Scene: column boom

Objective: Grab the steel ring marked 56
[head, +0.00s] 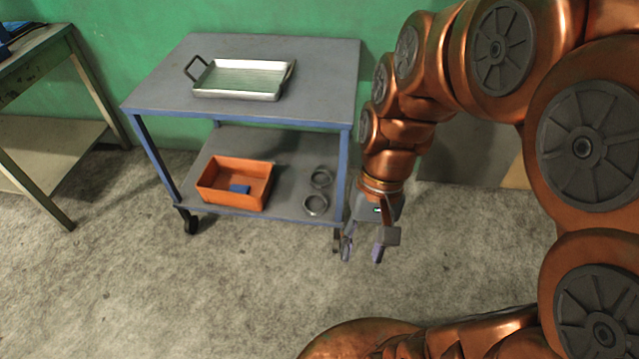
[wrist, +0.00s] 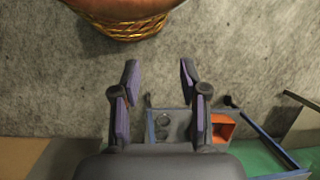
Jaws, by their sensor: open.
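Two steel rings lie on the lower shelf of the blue-framed cart, right of the orange bin. The far ring (head: 321,170) is nearer the back. The near ring (head: 305,204) is close to the shelf's front edge. I cannot read a number on either. In the wrist view the rings (wrist: 162,121) are small and dark, seen beyond the fingers. My gripper (head: 363,250) hangs over the floor, right of the cart's front right corner, apart from the rings. In the wrist view my gripper (wrist: 159,72) has its fingers apart with nothing between them.
The cart's top (head: 320,75) carries a metal tray (head: 237,95). An orange bin (head: 213,195) with a blue block (head: 239,188) stands on the lower shelf (head: 275,204). A workbench (head: 33,62) stands left. Floor in front is clear.

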